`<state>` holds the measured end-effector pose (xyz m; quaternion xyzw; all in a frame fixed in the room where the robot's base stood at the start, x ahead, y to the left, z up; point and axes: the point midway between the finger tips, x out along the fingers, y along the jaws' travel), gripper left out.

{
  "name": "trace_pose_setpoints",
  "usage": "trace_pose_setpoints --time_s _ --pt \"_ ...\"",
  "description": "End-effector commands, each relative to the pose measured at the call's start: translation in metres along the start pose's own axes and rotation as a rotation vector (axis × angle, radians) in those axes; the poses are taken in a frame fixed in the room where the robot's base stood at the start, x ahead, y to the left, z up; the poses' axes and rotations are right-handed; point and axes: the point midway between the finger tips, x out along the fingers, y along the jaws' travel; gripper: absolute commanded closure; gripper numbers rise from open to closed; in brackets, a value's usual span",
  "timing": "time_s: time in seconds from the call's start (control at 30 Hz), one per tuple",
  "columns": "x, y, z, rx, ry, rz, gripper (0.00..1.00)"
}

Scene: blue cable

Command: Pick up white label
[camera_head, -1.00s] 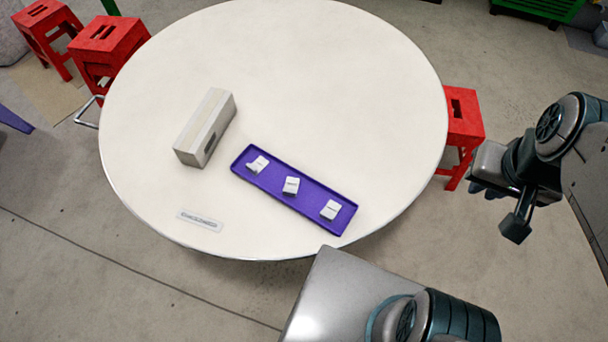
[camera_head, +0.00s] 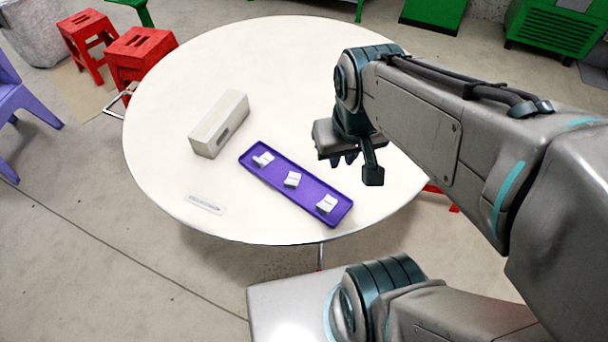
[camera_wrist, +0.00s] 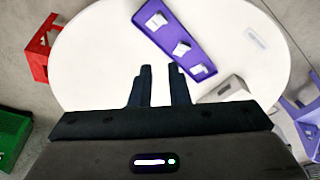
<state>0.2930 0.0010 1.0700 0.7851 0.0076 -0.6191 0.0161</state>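A flat white label (camera_head: 205,203) with grey markings lies on the round white table (camera_head: 250,70), near its front-left edge. In the wrist view the label (camera_wrist: 256,37) is at the upper right, with its text too small to read. My gripper (camera_head: 344,160) is above the right part of the table, well to the right of the label. In the wrist view my gripper (camera_wrist: 161,68) has its two dark fingers apart with nothing between them, pointing at bare table.
A purple tray (camera_head: 250,170) with three small white blocks lies between the label and my gripper. A pale box (camera_head: 219,124) with a dark slot stands behind the label. Red stools (camera_head: 138,52) and a purple chair (camera_head: 20,100) stand around the table.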

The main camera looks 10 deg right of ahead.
Motion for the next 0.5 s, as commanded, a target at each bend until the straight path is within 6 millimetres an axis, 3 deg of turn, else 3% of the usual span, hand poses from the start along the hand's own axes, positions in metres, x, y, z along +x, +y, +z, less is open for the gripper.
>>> trace_pose_setpoints --time_s 0.27,0.5 --pt "0.057 -0.012 -0.029 -0.228 -0.213 0.044 0.85" --pt "0.119 -0.026 -0.055 -0.470 -0.419 0.056 0.85"
